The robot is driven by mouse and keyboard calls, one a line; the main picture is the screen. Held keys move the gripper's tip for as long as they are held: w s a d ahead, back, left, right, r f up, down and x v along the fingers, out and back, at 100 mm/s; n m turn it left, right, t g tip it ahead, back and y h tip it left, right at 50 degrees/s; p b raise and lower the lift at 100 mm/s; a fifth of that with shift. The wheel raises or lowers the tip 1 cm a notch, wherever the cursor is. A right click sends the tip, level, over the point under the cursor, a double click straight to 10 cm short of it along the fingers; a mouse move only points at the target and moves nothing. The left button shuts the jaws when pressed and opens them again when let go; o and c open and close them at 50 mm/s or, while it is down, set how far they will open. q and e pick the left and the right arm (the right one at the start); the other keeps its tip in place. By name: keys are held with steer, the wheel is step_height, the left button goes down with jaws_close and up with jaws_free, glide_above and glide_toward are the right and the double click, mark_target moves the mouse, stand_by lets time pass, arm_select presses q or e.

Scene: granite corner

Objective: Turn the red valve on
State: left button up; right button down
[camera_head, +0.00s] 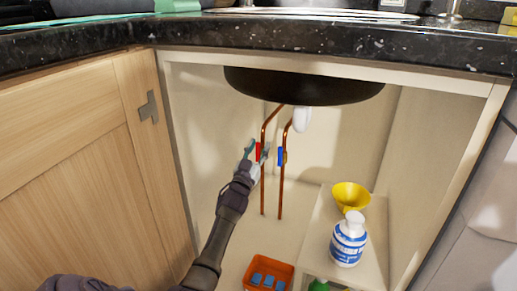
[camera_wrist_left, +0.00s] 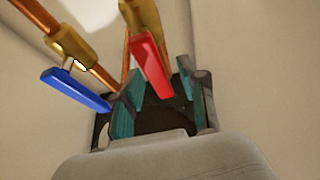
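The red valve handle (camera_head: 258,150) is on the left copper pipe under the sink, pointing down. In the left wrist view the red handle (camera_wrist_left: 153,68) hangs from a brass valve body, its lower end between the teal finger pads as seen there. My left gripper (camera_head: 256,156) reaches into the cabinet at the red handle. In the left wrist view my left gripper (camera_wrist_left: 160,98) is open, with a gap between its fingers and the handle. Whether a pad touches the handle I cannot tell. My right gripper is not in view.
A blue valve handle (camera_head: 281,156) is on the right-hand copper pipe, close by; it also shows in the left wrist view (camera_wrist_left: 76,90). The dark sink bowl (camera_head: 300,88) hangs above. A yellow funnel (camera_head: 351,195), white bottle (camera_head: 348,240) and orange tray (camera_head: 268,268) stand below right.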

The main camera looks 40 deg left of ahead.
arm_select(q)
steer(key=v, duration=1.2)
stand_by(0.3)
steer(key=shift+f, duration=0.1)
